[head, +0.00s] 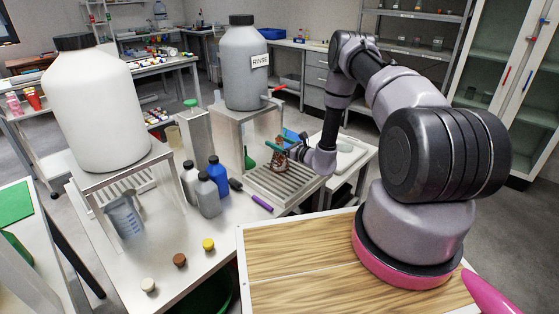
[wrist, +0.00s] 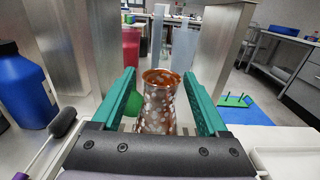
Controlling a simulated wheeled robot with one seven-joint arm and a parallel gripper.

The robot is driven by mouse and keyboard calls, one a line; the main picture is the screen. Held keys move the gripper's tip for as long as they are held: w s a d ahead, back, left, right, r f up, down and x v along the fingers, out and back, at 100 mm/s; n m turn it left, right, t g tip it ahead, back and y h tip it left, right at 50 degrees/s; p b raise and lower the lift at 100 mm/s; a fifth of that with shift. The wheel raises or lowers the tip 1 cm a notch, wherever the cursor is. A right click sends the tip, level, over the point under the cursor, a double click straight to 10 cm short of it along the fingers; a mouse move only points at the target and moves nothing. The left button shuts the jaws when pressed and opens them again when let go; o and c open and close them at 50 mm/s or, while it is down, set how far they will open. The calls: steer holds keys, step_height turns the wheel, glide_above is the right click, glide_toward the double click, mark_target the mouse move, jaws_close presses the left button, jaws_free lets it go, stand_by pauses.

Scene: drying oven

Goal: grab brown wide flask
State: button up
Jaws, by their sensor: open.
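The brown wide flask (wrist: 158,112) stands upright between the jaws in the wrist view, with an orange-brown rim and a pale-spotted body. My gripper (wrist: 160,76) is open, with one green finger on each side of the flask. A gap shows beside the flask at the right finger; whether the left finger touches it I cannot tell. The flask's lower part is hidden by the gripper body. In the head view the flask (head: 278,160) is small, at the slatted rack (head: 270,188), with my gripper (head: 284,145) at it.
A green flask (wrist: 132,118) is just left of the brown flask, partly behind the left finger. Metal stand legs rise beyond. A blue bottle (wrist: 22,88) and a brush (wrist: 62,124) are at left. The RINSE tank (head: 243,70) stands above and behind the rack.

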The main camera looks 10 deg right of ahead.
steer(key=shift+x, duration=0.9)
steer(key=shift+c, duration=0.4)
jaws_close()
stand_by(0.4)
